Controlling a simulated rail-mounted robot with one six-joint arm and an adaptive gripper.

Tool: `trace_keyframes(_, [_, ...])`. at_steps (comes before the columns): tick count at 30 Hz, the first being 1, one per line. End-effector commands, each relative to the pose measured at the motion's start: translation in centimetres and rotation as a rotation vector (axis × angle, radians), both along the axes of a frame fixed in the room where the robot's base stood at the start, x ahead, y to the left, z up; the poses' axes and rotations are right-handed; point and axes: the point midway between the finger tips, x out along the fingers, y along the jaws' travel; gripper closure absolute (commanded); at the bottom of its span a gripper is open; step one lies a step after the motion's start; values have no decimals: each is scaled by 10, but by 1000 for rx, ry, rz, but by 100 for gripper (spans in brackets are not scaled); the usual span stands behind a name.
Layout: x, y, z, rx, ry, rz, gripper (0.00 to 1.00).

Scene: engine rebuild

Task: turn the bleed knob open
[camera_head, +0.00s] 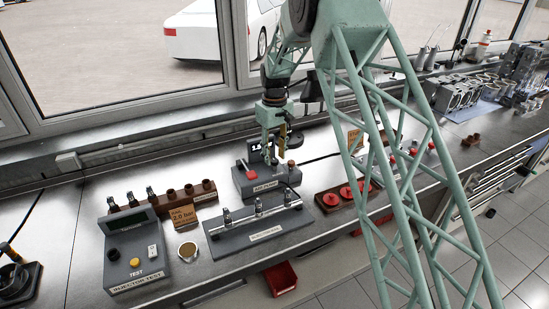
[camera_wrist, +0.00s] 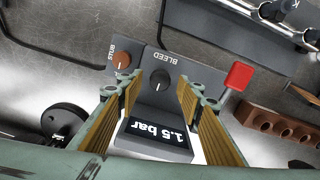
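The bleed knob (camera_wrist: 159,80) is black and round, with a light pointer line, beside the word BLEED on a grey pump unit (camera_head: 262,186). In the wrist view it appears between the two fingertips of my gripper (camera_wrist: 156,88), with a gap on each side. My gripper (camera_head: 274,155) points down over the unit in the head view, its fingers apart and empty. I cannot tell how far above the knob they are. The head view hides the knob behind my gripper. The unit's display (camera_wrist: 155,139) reads 1.5 bar.
A red-ended lever (camera_wrist: 238,76) is right of the right finger. An injector rail stand (camera_head: 262,236) is in front of the unit, and a test box (camera_head: 140,262) stands at left.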

Motion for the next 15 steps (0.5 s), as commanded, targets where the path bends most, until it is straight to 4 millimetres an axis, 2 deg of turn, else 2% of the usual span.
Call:
trace_keyframes(6, [0, 0, -11, 0, 0, 0, 66])
trace_keyframes(15, [0, 0, -13, 0, 0, 0, 66])
